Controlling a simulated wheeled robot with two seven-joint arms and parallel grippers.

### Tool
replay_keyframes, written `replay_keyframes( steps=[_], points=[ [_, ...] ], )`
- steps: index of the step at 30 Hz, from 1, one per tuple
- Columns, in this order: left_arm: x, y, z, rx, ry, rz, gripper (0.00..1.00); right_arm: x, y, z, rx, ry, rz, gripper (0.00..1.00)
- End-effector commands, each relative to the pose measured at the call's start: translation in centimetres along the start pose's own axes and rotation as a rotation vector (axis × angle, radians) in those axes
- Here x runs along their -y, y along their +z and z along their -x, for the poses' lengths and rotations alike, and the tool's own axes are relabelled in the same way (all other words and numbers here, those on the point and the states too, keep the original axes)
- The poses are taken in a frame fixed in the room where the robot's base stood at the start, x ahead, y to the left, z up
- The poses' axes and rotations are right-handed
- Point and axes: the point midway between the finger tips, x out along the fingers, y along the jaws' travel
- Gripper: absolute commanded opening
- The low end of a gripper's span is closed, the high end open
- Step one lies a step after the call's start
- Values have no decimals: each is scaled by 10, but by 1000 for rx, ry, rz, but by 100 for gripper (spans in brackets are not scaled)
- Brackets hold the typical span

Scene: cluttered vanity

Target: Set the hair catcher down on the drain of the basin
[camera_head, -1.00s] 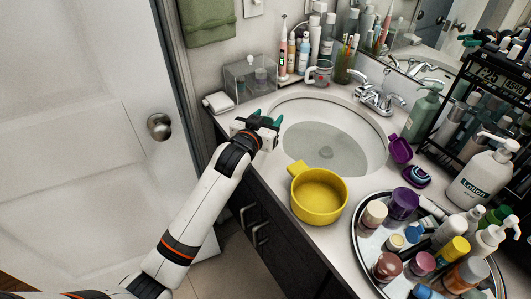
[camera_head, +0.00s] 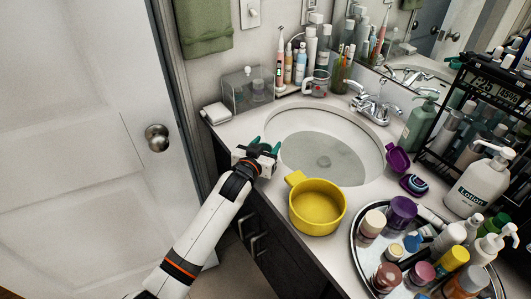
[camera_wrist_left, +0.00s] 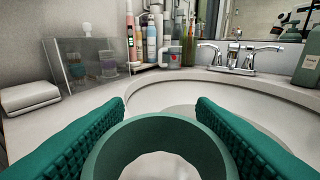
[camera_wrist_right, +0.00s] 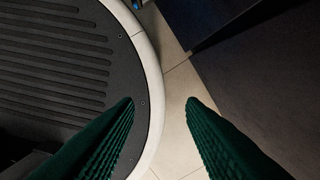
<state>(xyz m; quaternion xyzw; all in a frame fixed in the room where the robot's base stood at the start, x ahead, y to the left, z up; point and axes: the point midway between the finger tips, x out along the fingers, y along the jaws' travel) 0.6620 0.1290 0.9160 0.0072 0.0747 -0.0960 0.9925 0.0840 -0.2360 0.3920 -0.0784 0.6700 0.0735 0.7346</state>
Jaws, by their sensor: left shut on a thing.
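My left gripper (camera_head: 266,148) is at the left rim of the basin. In the left wrist view, its green fingers (camera_wrist_left: 160,140) are shut on a dark green ring, the hair catcher (camera_wrist_left: 105,158), whose lower part is cut off by the picture edge. The white oval basin (camera_head: 362,133) lies to the right of the gripper. My right gripper (camera_wrist_right: 160,103) shows only in the right wrist view, open and empty above the floor.
A yellow pot (camera_head: 317,206) stands in front of the basin. The chrome faucet (camera_head: 372,108) is behind it. A purple scoop (camera_head: 397,159) and a round tray (camera_head: 357,262) of bottles are on the right. A clear box (camera_head: 246,91) stands at the back left.

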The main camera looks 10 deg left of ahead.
Motion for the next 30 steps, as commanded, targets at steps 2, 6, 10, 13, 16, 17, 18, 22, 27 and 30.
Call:
replay_keyframes(
  steps=[2,6,10,13,16,17,18,22,27,30],
  points=[
    [0,-12,-2,-4,0,2,30,0,0,4,0,0,0,36],
    [0,-24,-4,-1,0,0,30,0,1,7,0,0,0,36],
    [0,-26,-4,0,0,0,30,0,0,6,0,0,0,36],
    [0,-26,-4,0,0,0,30,0,0,6,0,0,0,36],
    [0,-28,-4,0,0,0,30,0,0,4,0,0,0,36],
    [0,-30,-4,0,0,0,30,0,0,3,0,0,0,36],
    [0,-31,-4,0,0,0,30,0,0,3,0,0,0,36],
    [0,-29,-4,0,0,0,71,0,0,4,0,0,0,36],
    [0,-29,-4,0,0,0,73,0,0,4,0,1,0,36],
    [0,-29,-4,0,0,0,73,0,0,4,0,1,0,36]
  ],
)
